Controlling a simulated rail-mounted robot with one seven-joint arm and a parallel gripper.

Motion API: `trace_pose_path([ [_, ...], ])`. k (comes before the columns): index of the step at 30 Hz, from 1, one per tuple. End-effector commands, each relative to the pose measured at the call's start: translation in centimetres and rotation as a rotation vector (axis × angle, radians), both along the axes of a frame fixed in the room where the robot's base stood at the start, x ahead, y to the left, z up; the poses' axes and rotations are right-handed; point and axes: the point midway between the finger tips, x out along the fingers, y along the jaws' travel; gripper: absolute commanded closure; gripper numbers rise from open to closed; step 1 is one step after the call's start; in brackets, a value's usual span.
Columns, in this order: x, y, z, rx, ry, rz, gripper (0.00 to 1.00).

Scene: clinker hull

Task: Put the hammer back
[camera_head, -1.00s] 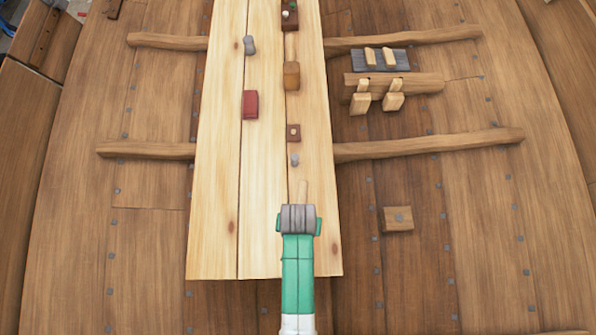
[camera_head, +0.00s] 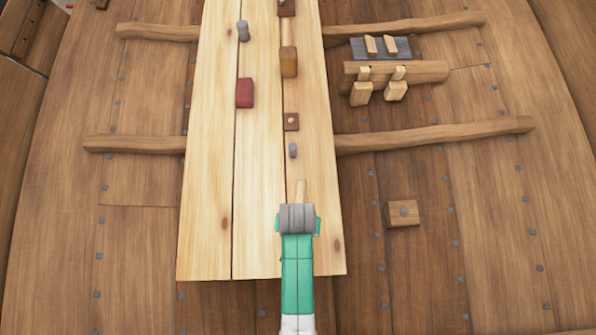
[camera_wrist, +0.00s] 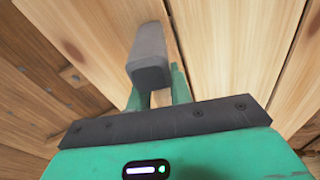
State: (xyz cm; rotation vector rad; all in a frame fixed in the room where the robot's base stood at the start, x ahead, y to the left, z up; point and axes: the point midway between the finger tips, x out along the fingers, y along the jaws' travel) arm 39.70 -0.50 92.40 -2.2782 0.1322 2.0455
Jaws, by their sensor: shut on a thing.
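I cannot tell how far the hammer is above the planks.
On the planks lie a red block (camera_head: 244,92), a wooden mallet-like block (camera_head: 289,62), a small grey piece (camera_head: 292,150), a brown square (camera_head: 291,121) and a grey tool (camera_head: 243,31). Right, on the hull, are wooden clamps (camera_head: 361,93), a slate plate (camera_head: 389,55) and a wooden block (camera_head: 403,213).

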Motion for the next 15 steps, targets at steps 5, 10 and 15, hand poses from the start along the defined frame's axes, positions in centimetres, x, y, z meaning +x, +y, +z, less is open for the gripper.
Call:
trace_pose_path([
  [5,0.07,-0.01,-0.23,0.0,-0.002,0.0,1.0],
  [10,0.08,-0.01,-0.55,0.0,-0.002,0.0,1.0],
  [15,0.07,-0.01,-0.88,0.0,-0.002,0.0,1.0],
])
